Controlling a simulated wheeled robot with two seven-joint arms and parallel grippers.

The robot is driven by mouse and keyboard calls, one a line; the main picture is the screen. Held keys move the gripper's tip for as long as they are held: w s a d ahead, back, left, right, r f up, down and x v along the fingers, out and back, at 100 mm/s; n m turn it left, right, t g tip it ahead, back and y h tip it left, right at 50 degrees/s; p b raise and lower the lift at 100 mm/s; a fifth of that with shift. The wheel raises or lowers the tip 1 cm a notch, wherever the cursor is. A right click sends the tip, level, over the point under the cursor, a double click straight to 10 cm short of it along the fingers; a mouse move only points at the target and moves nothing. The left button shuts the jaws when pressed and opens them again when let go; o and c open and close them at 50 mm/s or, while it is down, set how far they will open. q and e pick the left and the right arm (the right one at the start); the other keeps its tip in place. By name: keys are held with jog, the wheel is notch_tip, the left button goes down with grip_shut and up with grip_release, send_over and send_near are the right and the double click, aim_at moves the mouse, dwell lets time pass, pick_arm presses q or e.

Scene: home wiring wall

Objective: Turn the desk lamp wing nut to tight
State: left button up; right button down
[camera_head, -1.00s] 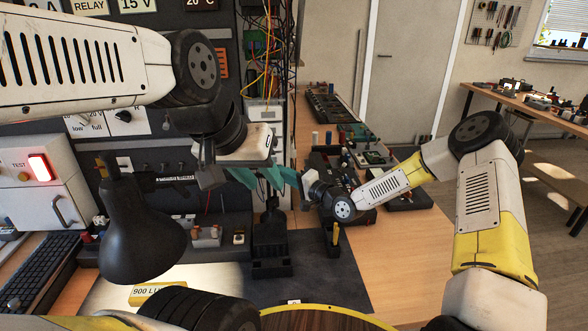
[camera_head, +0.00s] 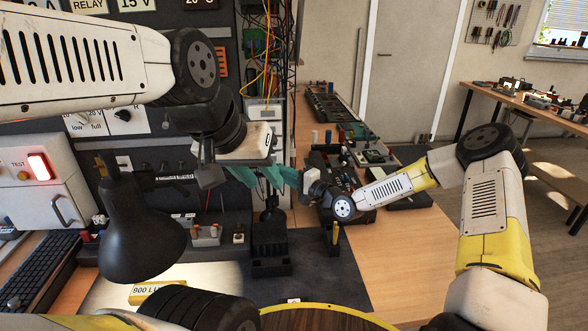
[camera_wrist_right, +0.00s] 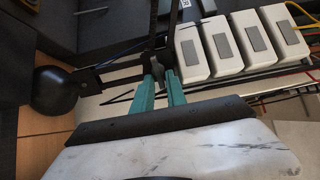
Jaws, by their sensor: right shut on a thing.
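The desk lamp's black bell-shaped shade (camera_head: 145,235) hangs at the left in the head view. In the right wrist view, a black rounded shade (camera_wrist_right: 62,90) is at the left, with thin dark lamp arms (camera_wrist_right: 122,68) meeting at a joint. A small grey wing nut (camera_wrist_right: 157,72) sits at that joint. My right gripper (camera_wrist_right: 160,85) is shut on it with teal fingers on both sides. In the head view my right gripper (camera_head: 288,178) hides the nut. My left gripper (camera_head: 245,177) is close to its left; its finger gap is unclear.
A dark stand (camera_head: 270,240) rises from the dark mat below the grippers. A white box with a red lit button (camera_head: 38,168) and a keyboard (camera_head: 40,270) are at the left. Several white modules (camera_wrist_right: 240,45) lie close to the right fingers.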

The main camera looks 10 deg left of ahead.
jog(key=c, duration=1.6)
grip_release()
jog(key=shift+s, duration=0.1)
jog(key=shift+o, duration=0.2)
jog(key=v, duration=0.7)
jog(key=shift+s+d, duration=0.2)
jog(key=shift+d, duration=0.05)
jog(key=shift+f, duration=0.1)
